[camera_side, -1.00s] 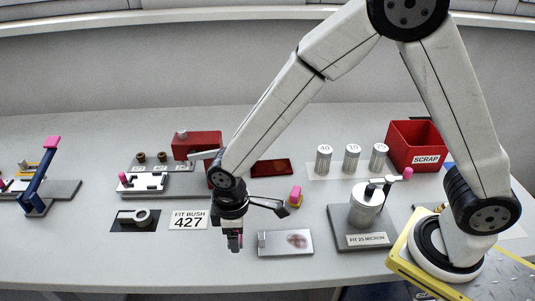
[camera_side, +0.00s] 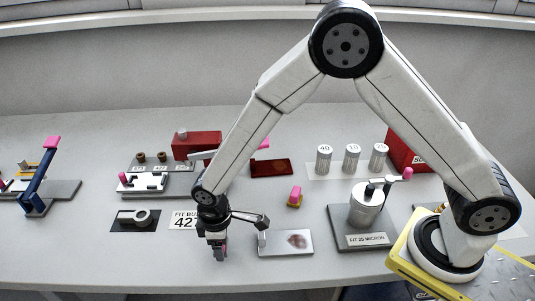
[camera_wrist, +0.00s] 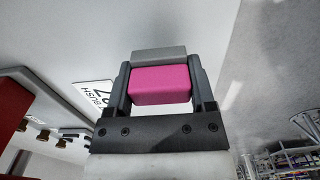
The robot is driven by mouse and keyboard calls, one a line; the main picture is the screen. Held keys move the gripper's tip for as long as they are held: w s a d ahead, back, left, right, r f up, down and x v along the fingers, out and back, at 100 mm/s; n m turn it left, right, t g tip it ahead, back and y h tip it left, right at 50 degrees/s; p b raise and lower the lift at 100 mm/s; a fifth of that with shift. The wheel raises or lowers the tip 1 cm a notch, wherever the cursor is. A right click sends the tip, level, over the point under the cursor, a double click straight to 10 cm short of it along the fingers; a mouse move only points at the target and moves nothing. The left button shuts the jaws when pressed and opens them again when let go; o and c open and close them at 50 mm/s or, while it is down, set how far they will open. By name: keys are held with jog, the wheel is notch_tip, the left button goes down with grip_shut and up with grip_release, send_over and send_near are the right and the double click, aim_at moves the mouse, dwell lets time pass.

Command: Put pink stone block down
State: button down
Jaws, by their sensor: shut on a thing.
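My gripper (camera_side: 219,250) points down near the front edge of the bench, left of the flat metal plate. It is shut on the pink stone block, which shows in the wrist view as a pink face (camera_wrist: 160,84) with a grey part (camera_wrist: 159,54) beyond it, between the two fingers.
A metal plate (camera_side: 271,245) with a reddish smudge lies right of my gripper. A black pad with a ring (camera_side: 140,217) and the FIT BUSH card (camera_side: 182,221) lie behind left. The front left bench is clear.

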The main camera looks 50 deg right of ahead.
jog(key=shift+f, duration=1.15)
jog(key=shift+f, duration=0.1)
grip_release()
jog(key=shift+r, duration=6.15)
jog(key=shift+d, duration=0.15)
